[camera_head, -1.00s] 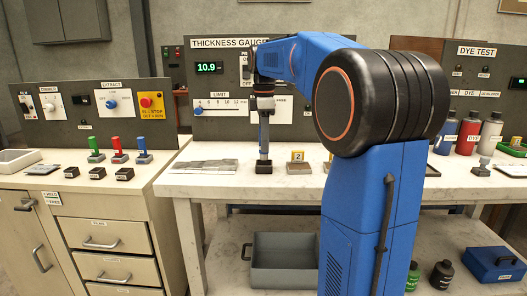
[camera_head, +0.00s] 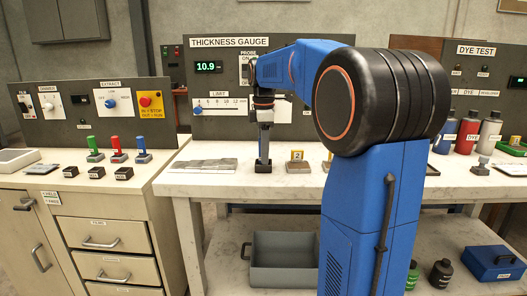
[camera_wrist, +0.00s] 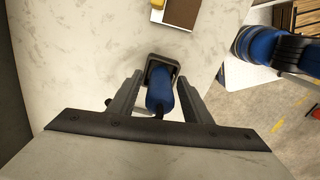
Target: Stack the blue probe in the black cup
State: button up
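The blue probe (camera_wrist: 160,92) stands upright in the black cup (camera_wrist: 172,64) in the wrist view. In the head view the black cup (camera_head: 263,167) sits on the white bench top, and the probe above it is mostly hidden by my gripper (camera_head: 264,142). My gripper, also in the wrist view (camera_wrist: 160,82), points down with one finger on each side of the probe. A gap shows between the probe and each finger, so it is open around the probe.
A block with a yellow "2" tag (camera_head: 298,166) stands right of the cup. A grey plate (camera_head: 205,164) lies left of it. The thickness gauge panel (camera_head: 218,85) rises behind. Green, red and blue handles (camera_head: 118,150) stand on the left cabinet.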

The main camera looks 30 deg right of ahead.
notch_tip(320, 180, up, 13)
jog(key=shift+f, duration=0.15)
jog(key=s+a+f+m+t, duration=0.1)
jog(key=s+a+f+m, duration=0.2)
jog(key=s+a+f, duration=0.35)
jog(key=s+a+f+m+t, duration=0.1)
jog(key=s+a+f+m, duration=0.25)
jog(key=s, duration=0.55)
jog(key=s+a+f+m+t, duration=0.1)
jog(key=s+a+f+m, duration=0.2)
jog(key=s+f, duration=0.4)
jog(key=s+a+f+m+t, duration=0.1)
jog(key=s+a+f+m, duration=0.1)
jog(key=s+f, duration=0.5)
notch_tip(320, 180, down, 5)
jog(key=shift+s+a+r+m+t, duration=0.15)
jog(key=shift+s+a+m+t, duration=0.25)
jog(key=shift+m, duration=0.35)
